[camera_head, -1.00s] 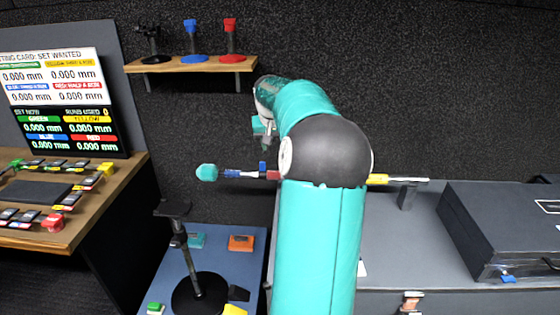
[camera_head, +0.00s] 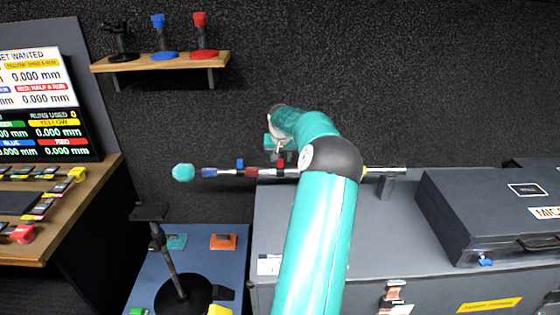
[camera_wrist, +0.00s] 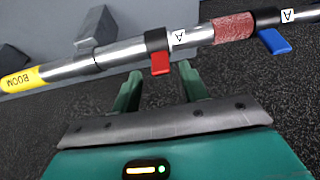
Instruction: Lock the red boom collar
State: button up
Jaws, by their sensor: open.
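The boom (camera_head: 218,172) is a thin pole lying level, with a teal tip at the left and a yellow section marked BOOM (camera_wrist: 22,79) in the wrist view. The red boom collar (camera_wrist: 160,62) is a black ring with a red lever hanging on the near side of the pole; its red part also shows in the head view (camera_head: 280,163). A blue-levered collar (camera_wrist: 273,40) sits farther right in the wrist view, beyond a red sleeve (camera_wrist: 233,27). My gripper (camera_wrist: 160,78) is open and empty, its fingertips on either side of the red lever's lower end. Contact cannot be told.
A grey case (camera_head: 268,215) stands under the boom, with a dark lidded case (camera_head: 445,220) on it at right. A black stand (camera_head: 165,255) is at front left. A shelf (camera_head: 160,62) holds three small clamps. A desk with a control panel is at far left.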

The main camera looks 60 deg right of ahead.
aim_at(280, 163)
jog(key=shift+x, duration=1.45)
grip_shut()
jog(key=shift+w+d+g+y, duration=0.2)
jog(key=shift+d+g+y, duration=0.15)
jog(key=shift+y, duration=0.35)
jog(key=shift+r, duration=0.1)
grip_release()
